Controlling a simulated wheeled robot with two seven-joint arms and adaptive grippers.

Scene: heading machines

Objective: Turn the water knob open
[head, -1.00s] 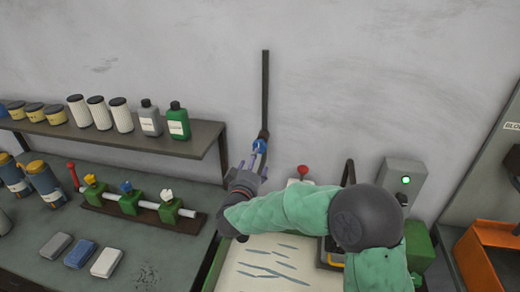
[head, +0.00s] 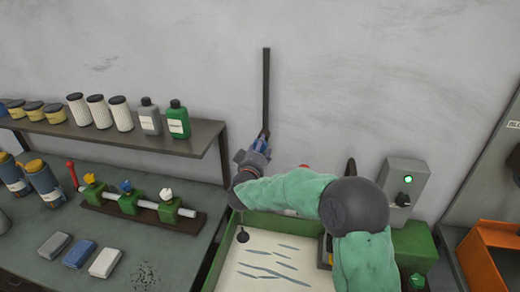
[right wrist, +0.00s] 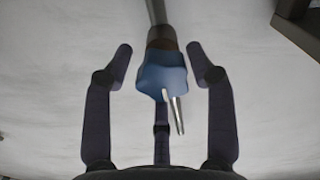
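The blue water knob (head: 261,145) sits at the lower end of a dark vertical pipe (head: 265,90) on the wall. In the right wrist view the lobed blue knob (right wrist: 162,73) is near the middle, with a thin metal piece (right wrist: 174,110) below it. My right gripper (head: 257,154) is at the knob in the head view. In the right wrist view its dark fingers (right wrist: 160,58) are spread, one on each side of the knob with visible gaps, and a third shows below. My left gripper is not in view.
A shelf (head: 170,142) with bottles and jars is left of the knob. A bench with a green valve rack (head: 128,204) lies below it. A green-edged tray (head: 225,260) is under my right arm. A grey box with a green light (head: 405,180) stands right.

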